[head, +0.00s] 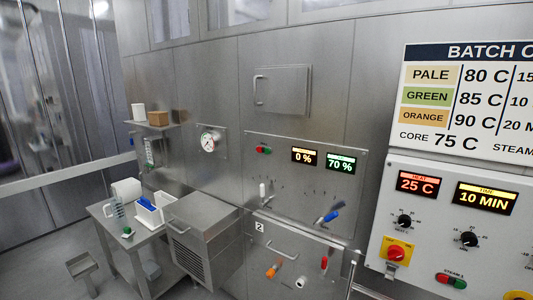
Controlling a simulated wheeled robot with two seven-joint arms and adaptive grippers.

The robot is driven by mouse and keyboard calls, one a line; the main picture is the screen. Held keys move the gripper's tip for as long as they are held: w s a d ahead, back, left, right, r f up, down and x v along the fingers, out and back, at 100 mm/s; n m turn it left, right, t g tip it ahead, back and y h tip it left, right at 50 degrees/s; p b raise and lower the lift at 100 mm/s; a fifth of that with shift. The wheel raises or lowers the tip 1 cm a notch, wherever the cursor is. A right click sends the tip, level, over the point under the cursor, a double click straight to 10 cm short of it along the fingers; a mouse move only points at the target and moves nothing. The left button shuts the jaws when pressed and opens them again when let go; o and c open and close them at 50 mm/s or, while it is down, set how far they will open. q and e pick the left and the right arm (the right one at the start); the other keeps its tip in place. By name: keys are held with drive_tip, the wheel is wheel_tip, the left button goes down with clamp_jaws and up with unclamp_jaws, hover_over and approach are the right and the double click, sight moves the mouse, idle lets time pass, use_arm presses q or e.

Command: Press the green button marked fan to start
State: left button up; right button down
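No label reading "fan" can be made out in the head view. A small red and green button pair (264,150) sits on the steel panel (290,180) in the middle, left of two lit displays; its marking is too small to read. Neither of my grippers shows in this view.
The displays read 0 % (304,156) and 70 % (341,163). A steel table (100,212) with containers stands at the left.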

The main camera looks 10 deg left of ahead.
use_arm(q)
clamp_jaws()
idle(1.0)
